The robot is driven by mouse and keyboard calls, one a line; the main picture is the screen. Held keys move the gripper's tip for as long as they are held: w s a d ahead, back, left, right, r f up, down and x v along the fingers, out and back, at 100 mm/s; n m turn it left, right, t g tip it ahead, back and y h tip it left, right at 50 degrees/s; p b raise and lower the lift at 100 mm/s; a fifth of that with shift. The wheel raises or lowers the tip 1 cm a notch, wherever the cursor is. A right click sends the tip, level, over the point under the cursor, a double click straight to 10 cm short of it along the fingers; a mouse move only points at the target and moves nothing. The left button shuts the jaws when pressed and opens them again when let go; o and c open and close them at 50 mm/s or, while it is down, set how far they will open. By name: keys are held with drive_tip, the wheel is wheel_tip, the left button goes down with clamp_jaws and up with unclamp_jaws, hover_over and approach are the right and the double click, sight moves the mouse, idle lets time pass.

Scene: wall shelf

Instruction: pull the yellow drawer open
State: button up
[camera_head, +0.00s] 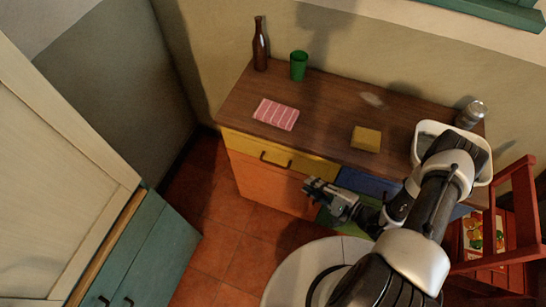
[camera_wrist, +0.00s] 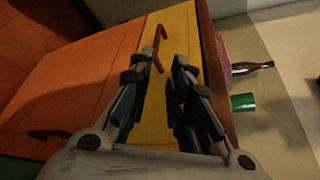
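The yellow drawer (camera_head: 242,146) is at the upper left of the cabinet front, flush with it and shut. Its dark bar handle (camera_head: 275,161) shows in the head view. My gripper (camera_head: 308,188) is to the right of the handle and lower in that view, apart from it. In the wrist view the yellow drawer front (camera_wrist: 184,32) fills the middle. The handle (camera_wrist: 158,46) shows just beyond the fingertips of my gripper (camera_wrist: 160,68), which are spread with nothing held between them.
An orange front (camera_head: 262,185) lies below the yellow drawer and a blue drawer (camera_head: 362,182) to its right. The wooden top (camera_head: 330,110) bears a bottle (camera_head: 260,45), green cup (camera_head: 299,66), striped cloth (camera_head: 276,114), yellow block (camera_head: 366,138), white basin (camera_head: 428,129) and can (camera_head: 470,114). A red chair (camera_head: 525,215) stands at right.

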drive_tip(key=b, duration=0.3)
approach(275, 165)
drive_tip(key=x, duration=1)
drive_tip(key=shift+w+a+f, duration=0.1)
drive_tip(key=shift+w+f, duration=0.05)
drive_tip(key=shift+f, duration=0.15)
drive_tip(key=shift+c, duration=0.4)
clamp_jaws()
